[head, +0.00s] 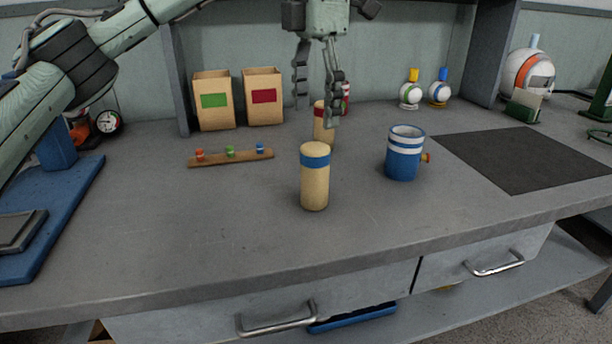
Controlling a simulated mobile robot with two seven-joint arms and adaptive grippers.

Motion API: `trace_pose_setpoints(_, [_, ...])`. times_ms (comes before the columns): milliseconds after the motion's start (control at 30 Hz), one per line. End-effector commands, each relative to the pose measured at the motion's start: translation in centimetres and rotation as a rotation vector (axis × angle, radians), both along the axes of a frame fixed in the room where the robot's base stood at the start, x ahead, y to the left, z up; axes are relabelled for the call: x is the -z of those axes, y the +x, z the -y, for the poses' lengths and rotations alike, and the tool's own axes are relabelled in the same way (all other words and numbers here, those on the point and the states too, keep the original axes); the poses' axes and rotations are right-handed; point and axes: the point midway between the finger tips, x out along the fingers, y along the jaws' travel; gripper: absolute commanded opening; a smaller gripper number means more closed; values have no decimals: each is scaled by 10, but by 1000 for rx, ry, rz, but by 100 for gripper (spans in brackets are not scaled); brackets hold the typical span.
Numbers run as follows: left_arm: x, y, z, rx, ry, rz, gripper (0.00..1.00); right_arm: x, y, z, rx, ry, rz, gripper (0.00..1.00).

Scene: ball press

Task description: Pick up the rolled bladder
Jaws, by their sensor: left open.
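Two upright cream rolls that look like rolled bladders stand on the grey bench. The front roll (314,186) has a blue band near its top and stands clear of everything. The roll behind it (321,131) has a red band and is partly hidden by the front roll and a finger. My left gripper (316,104) points down at the red-banded roll, its fingers apart and nothing visibly held. One finger overlaps this roll's right edge; I cannot tell whether they touch. My right gripper is out of view.
A blue cup (403,157) with white stripes stands right of the rolls. A wooden strip (230,158) with coloured knobs lies left. Two tan boxes (213,115) and small white balls (410,94) stand behind. A dark mat (530,158) lies right.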

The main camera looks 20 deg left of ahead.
Motion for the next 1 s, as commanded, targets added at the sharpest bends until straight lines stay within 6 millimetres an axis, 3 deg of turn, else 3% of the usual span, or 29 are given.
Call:
trace_pose_setpoints(500, [63, 4, -3, 3, -1, -2, 67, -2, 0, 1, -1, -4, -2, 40])
trace_pose_setpoints(767, [67, 4, -3, 3, -1, 1, 67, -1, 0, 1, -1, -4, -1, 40])
trace_pose_setpoints(1000, [67, 4, -3, 3, -1, 1, 37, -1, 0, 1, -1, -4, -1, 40])
